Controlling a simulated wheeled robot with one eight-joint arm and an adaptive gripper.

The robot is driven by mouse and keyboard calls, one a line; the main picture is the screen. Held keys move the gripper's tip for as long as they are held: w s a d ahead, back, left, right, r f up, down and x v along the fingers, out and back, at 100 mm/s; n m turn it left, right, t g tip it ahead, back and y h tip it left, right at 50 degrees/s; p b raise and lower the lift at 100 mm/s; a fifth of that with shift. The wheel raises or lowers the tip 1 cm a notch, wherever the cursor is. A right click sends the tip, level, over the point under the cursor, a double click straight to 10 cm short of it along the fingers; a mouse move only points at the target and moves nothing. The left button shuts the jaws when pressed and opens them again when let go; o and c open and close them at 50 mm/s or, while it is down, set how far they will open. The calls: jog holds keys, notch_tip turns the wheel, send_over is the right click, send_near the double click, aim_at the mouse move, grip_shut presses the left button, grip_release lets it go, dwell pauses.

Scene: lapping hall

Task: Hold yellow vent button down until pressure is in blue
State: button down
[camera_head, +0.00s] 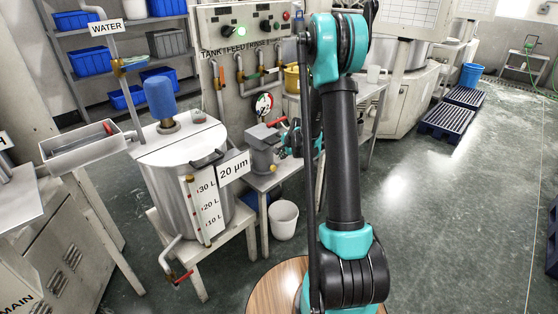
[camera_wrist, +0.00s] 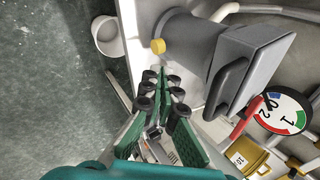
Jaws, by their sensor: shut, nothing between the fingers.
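The yellow vent button (camera_wrist: 158,46) sticks out of the side of a grey cylindrical vessel (camera_wrist: 190,45) in the wrist view. The vessel also shows in the head view (camera_head: 263,158), beside the large steel tank. My gripper (camera_wrist: 164,76) is shut and empty, its tips just below the button in the picture. A small gap shows between them; I cannot tell the depth. The round pressure gauge (camera_wrist: 282,113) has blue, green and red bands; it also shows in the head view (camera_head: 263,104). I cannot read its needle surely.
A grey lid with a dark handle (camera_wrist: 228,88) and a red lever (camera_wrist: 245,118) lie right of my gripper. A white bucket (camera_head: 283,220) stands on the floor below. The steel tank (camera_head: 185,165) stands left; open floor (camera_head: 450,220) lies right.

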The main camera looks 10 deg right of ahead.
jog(key=shift+v, duration=0.8)
jog(key=s+r+n, duration=0.2)
jog(key=s+n, duration=0.2)
jog(key=s, duration=0.8)
jog(key=s+r+n+g+h, duration=0.1)
jog(key=s+n, duration=0.4)
jog(key=s, duration=0.8)
jog(key=s+r+n+g+h, duration=0.1)
jog(key=s+n, duration=0.4)
jog(key=s, duration=0.8)
jog(key=shift+s+d+r, duration=0.2)
jog(key=shift+d+r, duration=0.15)
jog(key=shift+r, duration=0.5)
